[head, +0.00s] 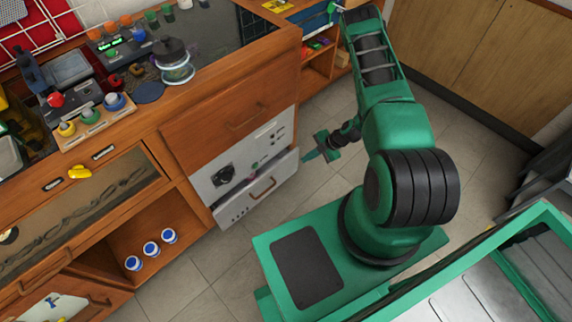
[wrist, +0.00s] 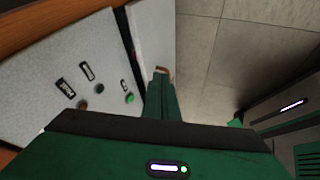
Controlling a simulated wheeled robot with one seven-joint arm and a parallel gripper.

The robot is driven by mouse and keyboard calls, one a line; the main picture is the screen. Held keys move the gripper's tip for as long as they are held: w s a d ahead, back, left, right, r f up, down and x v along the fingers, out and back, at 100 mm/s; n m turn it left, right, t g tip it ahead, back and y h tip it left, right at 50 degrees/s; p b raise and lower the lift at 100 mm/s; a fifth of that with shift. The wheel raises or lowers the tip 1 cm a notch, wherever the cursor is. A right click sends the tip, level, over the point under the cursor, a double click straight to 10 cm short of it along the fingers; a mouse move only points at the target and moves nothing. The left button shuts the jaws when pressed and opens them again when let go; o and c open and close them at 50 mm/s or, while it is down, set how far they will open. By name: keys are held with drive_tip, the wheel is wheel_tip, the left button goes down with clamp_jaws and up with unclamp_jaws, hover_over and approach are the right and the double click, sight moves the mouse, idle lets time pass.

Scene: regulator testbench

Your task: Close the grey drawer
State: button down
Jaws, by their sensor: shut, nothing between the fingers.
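The grey drawer (head: 240,205) is at the bottom of the wooden cabinet, below a grey panel (head: 215,180) with a dark dial. The drawer stands out a little from the panel and has a brown bar handle (head: 263,188). My gripper (head: 307,156) is shut and empty, close to the right end of the drawer front. In the wrist view my gripper (wrist: 160,76) points at the pale drawer (wrist: 152,35), its fingertips at or very near the drawer's edge. I cannot tell whether they touch it.
A wooden drawer (head: 225,118) is above the grey panel. An open shelf with blue-and-white jars (head: 151,249) is to the left. Several knobs and tools stand on the bench top. The tiled floor (head: 325,185) in front of the drawer is clear apart from my base.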

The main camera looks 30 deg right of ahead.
drive_tip(key=f, duration=0.1)
approach(280, 167)
wheel_tip(280, 167, down, 3)
drive_tip(key=s, duration=0.3)
drive_tip(key=shift+w+a+f, duration=0.1)
drive_tip(key=shift+w+a, duration=0.3)
drive_tip(key=shift+w, duration=0.3)
drive_tip(key=shift+w+a+f, duration=0.1)
drive_tip(key=shift+w+a, duration=0.25)
drive_tip(key=shift+w, duration=0.35)
drive_tip(key=shift+w+a, duration=0.4)
drive_tip(key=shift+w, duration=0.35)
drive_tip(key=w, duration=0.2)
drive_tip(key=w+a, duration=0.1)
drive_tip(key=w, duration=0.1)
drive_tip(key=shift+a, duration=0.2)
drive_tip(key=shift+w+r, duration=0.1)
drive_tip(key=shift+w, duration=0.2)
